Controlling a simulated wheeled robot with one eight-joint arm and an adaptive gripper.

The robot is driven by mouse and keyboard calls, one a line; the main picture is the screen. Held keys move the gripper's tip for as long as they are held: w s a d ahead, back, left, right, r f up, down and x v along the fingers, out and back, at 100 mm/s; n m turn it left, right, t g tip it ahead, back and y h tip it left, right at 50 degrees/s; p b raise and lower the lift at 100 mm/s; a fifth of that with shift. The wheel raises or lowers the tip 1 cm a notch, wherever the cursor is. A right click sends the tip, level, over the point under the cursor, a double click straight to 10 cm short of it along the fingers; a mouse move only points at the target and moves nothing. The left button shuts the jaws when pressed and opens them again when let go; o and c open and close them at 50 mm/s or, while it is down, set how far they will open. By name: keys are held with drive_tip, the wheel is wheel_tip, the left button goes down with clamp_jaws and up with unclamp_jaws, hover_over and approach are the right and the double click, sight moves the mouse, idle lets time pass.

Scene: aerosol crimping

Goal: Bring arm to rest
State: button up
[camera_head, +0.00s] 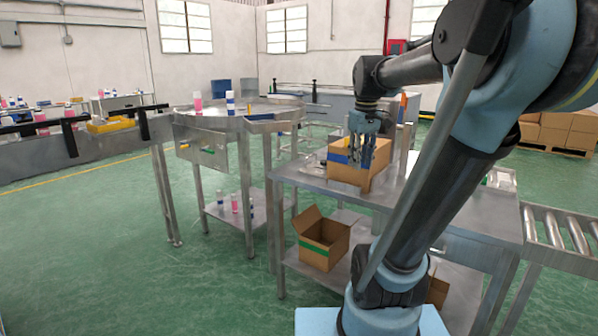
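My arm rises from the lower right of the view and bends over at the top. My gripper (361,155) hangs from its end, pointing down. It is over or just in front of an open cardboard box (372,178) on the metal table. The fingers look spread apart, with a gap between them and nothing clearly held. The box shows a blue band at its left side. The inside of the box is partly hidden by the gripper, so I cannot tell whether the fingertips are in it.
A round metal table (262,104) carries a pink bottle (197,102) and a blue-white can (230,103). Another open box (320,243) with green tape stands on the lower shelf. A roller conveyor (566,232) is at right. The green floor at left is clear.

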drive_tip(key=s+f+m, duration=0.2)
drive_tip(key=s+f, duration=0.6)
drive_tip(key=f, duration=0.2)
drive_tip(key=s+f+m+t, duration=0.1)
drive_tip(key=s+f+m, duration=0.2)
drive_tip(key=s+f, duration=0.5)
wheel_tip(320, 180, down, 3)
drive_tip(key=shift+r, duration=0.15)
